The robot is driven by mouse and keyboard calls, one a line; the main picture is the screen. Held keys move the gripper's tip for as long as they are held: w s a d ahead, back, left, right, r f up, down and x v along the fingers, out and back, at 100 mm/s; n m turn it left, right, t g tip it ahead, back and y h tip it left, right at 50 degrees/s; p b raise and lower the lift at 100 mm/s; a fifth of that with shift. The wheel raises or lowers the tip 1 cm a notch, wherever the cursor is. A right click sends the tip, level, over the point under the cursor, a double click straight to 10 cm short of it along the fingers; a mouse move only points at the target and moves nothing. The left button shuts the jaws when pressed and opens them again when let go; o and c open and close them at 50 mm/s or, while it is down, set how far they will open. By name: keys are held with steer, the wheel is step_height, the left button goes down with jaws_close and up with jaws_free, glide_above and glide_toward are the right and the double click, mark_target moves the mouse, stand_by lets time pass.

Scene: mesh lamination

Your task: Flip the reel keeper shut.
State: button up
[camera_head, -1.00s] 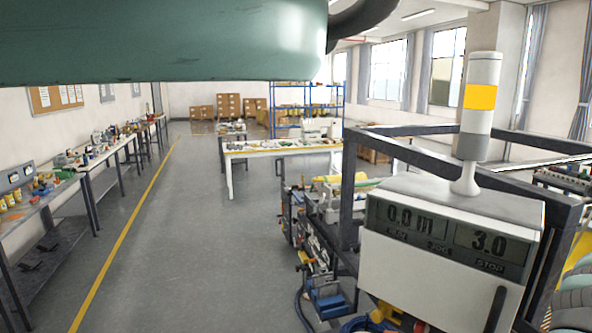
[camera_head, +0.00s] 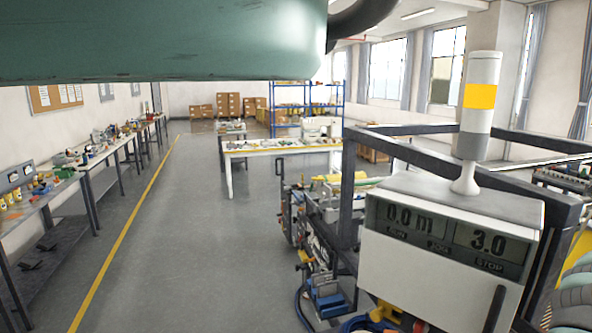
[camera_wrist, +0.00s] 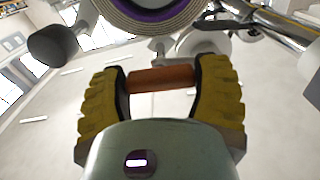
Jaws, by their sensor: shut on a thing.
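In the wrist view my gripper (camera_wrist: 162,92) has its two yellow ribbed fingers closed on the ends of an orange-brown cylindrical handle (camera_wrist: 162,79). The handle lies crosswise between the fingertips and looks like the grip of the reel keeper. A grey metal piece (camera_wrist: 188,61) shows just above it. A reel (camera_wrist: 165,18) with pale wound layers and a purple ring is at the top edge, cut off by the frame. How far the keeper is open or shut cannot be told. The head view shows neither my gripper nor the keeper.
In the wrist view a dark rounded knob (camera_wrist: 54,45) is at upper left and chrome bars (camera_wrist: 270,30) at upper right. In the head view a white display box (camera_head: 440,250) with a signal lamp (camera_head: 480,95) stands at right. The grey floor (camera_head: 190,240) is clear.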

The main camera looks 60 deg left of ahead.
steer(key=shift+n, duration=0.3)
steer(key=n+b, duration=0.2)
steer(key=shift+a+n, duration=0.2)
steer(key=shift+n, duration=0.2)
steer(key=n+b, duration=0.1)
steer(key=n, duration=0.4)
steer(key=shift+r, duration=0.1)
steer(key=n, duration=0.5)
steer(key=shift+d+r, duration=0.1)
steer(key=shift+d+n+p, duration=0.1)
steer(key=shift+n+p, duration=0.4)
steer(key=shift+n, duration=1.7)
steer(key=o, duration=1.2)
steer(key=shift+f, duration=0.2)
